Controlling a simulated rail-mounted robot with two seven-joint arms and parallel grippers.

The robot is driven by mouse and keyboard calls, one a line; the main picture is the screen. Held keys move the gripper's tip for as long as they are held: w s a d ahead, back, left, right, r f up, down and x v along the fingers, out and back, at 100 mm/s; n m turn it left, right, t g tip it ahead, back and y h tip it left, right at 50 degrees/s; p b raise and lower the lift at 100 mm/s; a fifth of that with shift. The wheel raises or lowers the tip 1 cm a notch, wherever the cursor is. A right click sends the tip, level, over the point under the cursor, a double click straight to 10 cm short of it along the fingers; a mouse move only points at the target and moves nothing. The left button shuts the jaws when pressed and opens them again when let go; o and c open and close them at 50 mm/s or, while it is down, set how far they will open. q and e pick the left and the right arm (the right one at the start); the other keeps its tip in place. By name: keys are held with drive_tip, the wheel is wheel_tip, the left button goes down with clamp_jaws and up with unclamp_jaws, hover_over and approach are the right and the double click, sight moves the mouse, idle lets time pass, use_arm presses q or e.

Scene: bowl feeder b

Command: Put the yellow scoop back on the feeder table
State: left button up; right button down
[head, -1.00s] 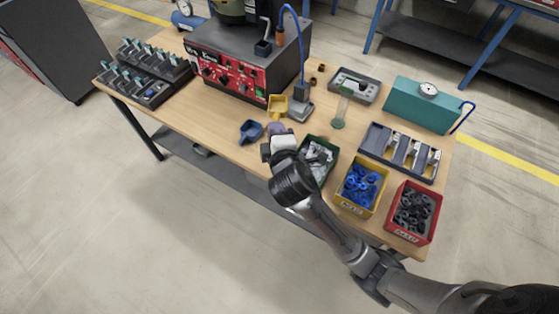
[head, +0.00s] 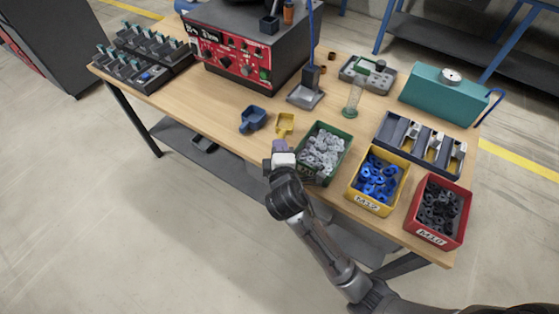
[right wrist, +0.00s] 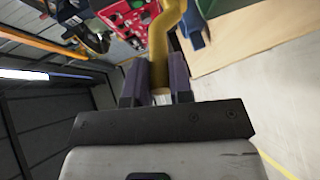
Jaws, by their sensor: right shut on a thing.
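The yellow scoop (head: 286,122) shows near the front edge of the wooden feeder table (head: 215,105), just right of the blue scoop. My right gripper (head: 281,147) is shut on its handle, with the bowl on the far side. In the right wrist view the yellow handle (right wrist: 160,48) stands between the two purple-grey fingers (right wrist: 158,85). I cannot tell whether the scoop touches the tabletop or is held above it. My left gripper is in neither view.
The blue scoop (head: 252,119) lies close on the left. A green bin of light parts (head: 348,150) is close on the right, then yellow (head: 379,207) and red bins (head: 432,240). The red-fronted feeder box (head: 225,59) and a grey stand (head: 305,97) are behind.

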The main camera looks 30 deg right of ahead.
wheel_tip(320, 180, down, 5)
drive_tip(key=shift+r+b, duration=0.1)
drive_tip(key=shift+b, duration=1.05)
drive_tip(key=shift+f, duration=0.2)
drive_tip(key=c, duration=1)
unclamp_jaws()
